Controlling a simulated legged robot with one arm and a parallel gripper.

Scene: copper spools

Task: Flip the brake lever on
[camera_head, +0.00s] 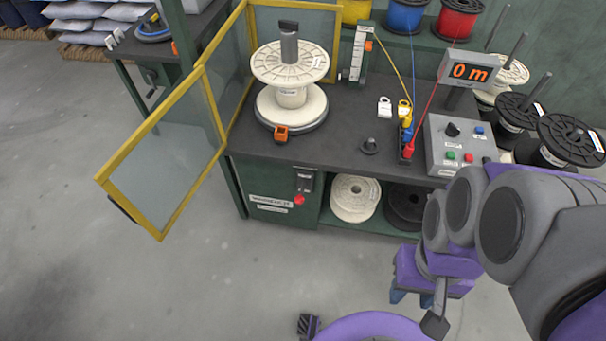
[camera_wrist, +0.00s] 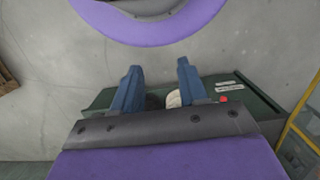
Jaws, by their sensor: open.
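A white flanged spool (camera_head: 290,65) stands upright on a round turntable (camera_head: 300,118) on the dark workbench. A small orange block-like part (camera_head: 281,132) sits at the turntable's front edge; it may be the brake lever, but its on or off position is not clear. My gripper (camera_head: 411,298) hangs low in front of the bench, right of and below the orange part, well apart from it. In the wrist view my gripper (camera_wrist: 158,67) shows two blue fingers spread apart with nothing between them. The orange part is not visible in the wrist view.
A yellow-framed guard door (camera_head: 160,150) swings out at the left. A grey control box (camera_head: 460,145) and a display (camera_head: 470,72) reading 0 m stand at the right. Coloured wires run to a guide (camera_head: 407,140). The floor in front is clear.

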